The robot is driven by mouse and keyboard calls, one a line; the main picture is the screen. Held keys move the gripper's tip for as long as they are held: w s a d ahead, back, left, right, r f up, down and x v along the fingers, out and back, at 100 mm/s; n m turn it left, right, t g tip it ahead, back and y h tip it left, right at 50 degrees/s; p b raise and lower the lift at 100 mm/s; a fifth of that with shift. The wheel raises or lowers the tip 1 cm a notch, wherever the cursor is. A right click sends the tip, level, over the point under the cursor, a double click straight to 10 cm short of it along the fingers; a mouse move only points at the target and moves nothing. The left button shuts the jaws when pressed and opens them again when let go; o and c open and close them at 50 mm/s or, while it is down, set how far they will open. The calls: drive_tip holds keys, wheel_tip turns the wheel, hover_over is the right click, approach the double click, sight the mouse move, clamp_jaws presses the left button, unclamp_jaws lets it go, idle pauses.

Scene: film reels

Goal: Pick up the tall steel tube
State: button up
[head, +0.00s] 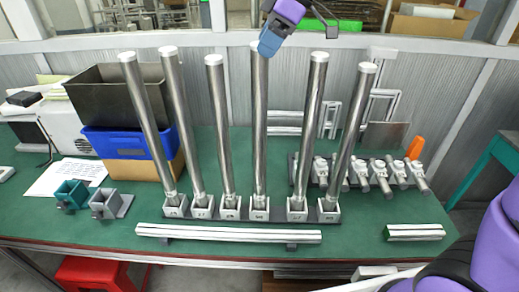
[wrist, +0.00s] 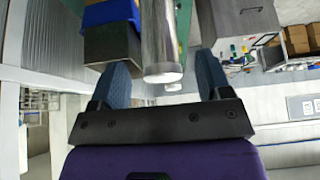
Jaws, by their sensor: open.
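Several tall steel tubes with pale top ends stand in a row, each in its own small white numbered base, on the green table. The fourth steel tube from the left (head: 259,130) is upright, and its top is partly hidden by my gripper (head: 269,44). In the wrist view a shiny steel tube (wrist: 160,35) with a pale end lies between the two blue fingers of my gripper (wrist: 161,70). The fingers are apart, with a visible gap on each side of the tube. The tube's foot is in its base.
Neighbouring tubes (head: 222,130) (head: 312,120) stand close on both sides. A blue bin (head: 115,142) and a dark box (head: 105,90) are at left. Small metal clamps (head: 380,175) are at right. A pale rail (head: 230,234) lies in front on the green table (head: 90,228).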

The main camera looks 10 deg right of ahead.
drive_tip(key=shift+x, duration=1.6)
drive_tip(key=shift+a, duration=0.15)
drive_tip(key=shift+r, duration=0.1)
clamp_jaws()
